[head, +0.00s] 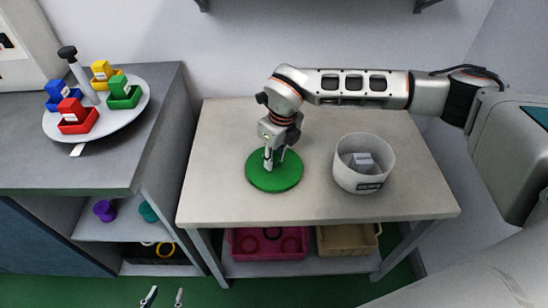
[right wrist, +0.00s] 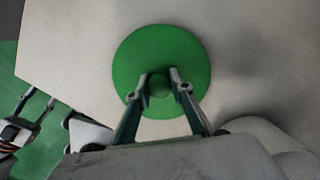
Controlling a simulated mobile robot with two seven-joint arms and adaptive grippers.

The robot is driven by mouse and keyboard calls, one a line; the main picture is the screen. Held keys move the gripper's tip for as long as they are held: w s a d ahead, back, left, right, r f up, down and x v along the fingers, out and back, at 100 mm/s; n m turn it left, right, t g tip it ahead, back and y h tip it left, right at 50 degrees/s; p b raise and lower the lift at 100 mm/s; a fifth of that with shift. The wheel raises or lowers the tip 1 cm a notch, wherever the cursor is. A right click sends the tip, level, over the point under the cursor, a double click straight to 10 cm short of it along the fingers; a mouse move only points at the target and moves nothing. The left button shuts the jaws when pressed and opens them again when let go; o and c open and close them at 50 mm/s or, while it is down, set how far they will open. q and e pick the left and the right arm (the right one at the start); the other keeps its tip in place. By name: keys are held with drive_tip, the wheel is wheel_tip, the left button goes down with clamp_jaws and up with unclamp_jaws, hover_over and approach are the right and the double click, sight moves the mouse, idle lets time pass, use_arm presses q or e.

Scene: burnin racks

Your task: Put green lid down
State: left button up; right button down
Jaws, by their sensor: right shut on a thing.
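The green lid (head: 273,179) is a flat round disc at the middle of the light table (head: 318,212). In the head view it appears to lie on or just above the tabletop; I cannot tell whether it touches. My right gripper (head: 269,165) points down over it. In the right wrist view the lid (right wrist: 135,55) fills the middle, and my right gripper (right wrist: 160,74) is shut on its round knob (right wrist: 160,88). My left gripper (head: 163,297) shows at the bottom edge of the head view, fingers apart and empty.
A white round container (head: 362,184) with a light block inside stands right of the lid. Below, a pink bin (head: 236,243) and a tan bin (head: 348,240) sit on the shelf. At left, a grey counter (head: 160,110) carries a round tray (head: 98,128) with coloured boxes.

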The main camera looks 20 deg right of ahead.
sight(278, 159)
drive_tip(key=shift+f, duration=0.15)
drive_tip(key=c, duration=1.8)
unclamp_jaws()
drive_tip(key=shift+o, duration=0.2)
drive_tip(key=r, duration=0.3)
drive_tip(key=s+r, duration=0.1)
drive_tip(key=r, duration=0.3)
drive_tip(key=r+p, duration=0.1)
drive_tip(key=r, duration=0.2)
drive_tip(key=shift+s+d+r, duration=0.15)
drive_tip(key=shift+d+r, duration=0.25)
drive_tip(key=shift+s+r, duration=0.2)
drive_tip(key=shift+r, duration=0.6)
